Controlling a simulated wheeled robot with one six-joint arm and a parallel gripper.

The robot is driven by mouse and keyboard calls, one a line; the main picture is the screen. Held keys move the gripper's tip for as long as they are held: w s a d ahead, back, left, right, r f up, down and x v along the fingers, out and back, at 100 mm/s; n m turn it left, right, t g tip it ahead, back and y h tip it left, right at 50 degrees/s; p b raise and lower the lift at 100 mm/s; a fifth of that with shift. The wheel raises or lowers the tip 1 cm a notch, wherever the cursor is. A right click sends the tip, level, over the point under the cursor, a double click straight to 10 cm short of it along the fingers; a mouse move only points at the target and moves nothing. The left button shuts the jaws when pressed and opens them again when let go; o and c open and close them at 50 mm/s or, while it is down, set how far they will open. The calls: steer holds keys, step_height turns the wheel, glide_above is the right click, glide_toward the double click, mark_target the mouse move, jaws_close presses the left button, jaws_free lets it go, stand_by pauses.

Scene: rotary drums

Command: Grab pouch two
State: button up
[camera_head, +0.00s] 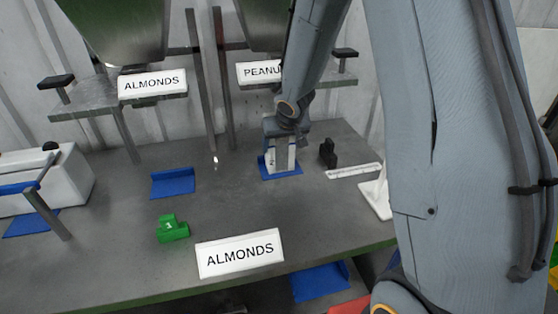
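My gripper (283,155) reaches down at a blue tray (265,172) at the back of the table, below the partly covered PEANU... sign. Pale finger-like parts show at its end, over the tray. I cannot tell whether they are apart or closed on something. A green block-like item (173,232) with a small white mark stands on the table behind the front ALMONDS sign. A small black item (328,153) stands just right of my gripper. No item can be clearly read as pouch two.
An ALMONDS sign (240,254) stands at the table's front edge. Another blue tray (173,182) lies at middle left. A white machine (45,180) is at far left. Posts rise behind; my arm covers the right side.

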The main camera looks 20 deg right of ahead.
steer(key=c, duration=1)
steer(key=shift+r+p, duration=0.35)
steer(key=shift+p, duration=0.05)
